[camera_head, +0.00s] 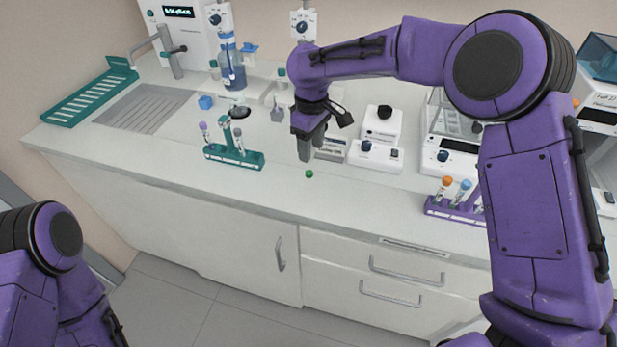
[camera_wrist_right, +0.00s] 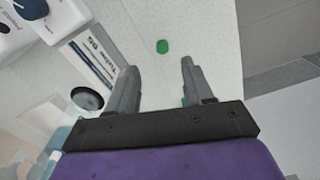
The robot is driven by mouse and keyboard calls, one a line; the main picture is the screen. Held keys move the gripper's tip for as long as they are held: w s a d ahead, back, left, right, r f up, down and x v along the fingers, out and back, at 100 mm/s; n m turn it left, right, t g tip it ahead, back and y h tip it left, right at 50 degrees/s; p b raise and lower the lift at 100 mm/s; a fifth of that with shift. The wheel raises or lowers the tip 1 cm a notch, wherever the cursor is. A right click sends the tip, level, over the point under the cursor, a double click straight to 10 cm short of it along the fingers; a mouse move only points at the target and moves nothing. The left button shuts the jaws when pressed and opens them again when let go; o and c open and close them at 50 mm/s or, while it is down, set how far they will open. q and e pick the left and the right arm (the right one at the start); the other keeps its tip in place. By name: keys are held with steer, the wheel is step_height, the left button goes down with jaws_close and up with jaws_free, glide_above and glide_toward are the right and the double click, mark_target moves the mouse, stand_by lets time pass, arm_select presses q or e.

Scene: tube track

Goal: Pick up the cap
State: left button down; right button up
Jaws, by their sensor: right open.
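A small green cap (camera_head: 309,174) lies on the white counter near its front edge. It also shows in the right wrist view (camera_wrist_right: 162,46), ahead of the fingertips and roughly between their lines. My right gripper (camera_head: 311,156) is just above and behind the cap in the head view, pointing down. In the right wrist view its two grey fingers (camera_wrist_right: 159,72) are apart with nothing between them. My left arm shows at the lower left of the head view, but its gripper is out of view.
A teal rack (camera_head: 240,160) with tubes stands left of the cap. A purple rack (camera_head: 452,211) with capped tubes is to the right. A white device (camera_head: 375,155) sits behind on the right. The counter around the cap is clear.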

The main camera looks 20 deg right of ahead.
mark_target(309, 172)
steer(key=f, duration=0.2)
steer(key=f+p, duration=0.1)
steer(key=f, duration=0.2)
steer(key=f+p, duration=0.1)
steer(key=f, duration=0.1)
steer(key=shift+a+f, duration=0.25)
steer(key=shift+f, duration=0.25)
steer(key=c, duration=0.9)
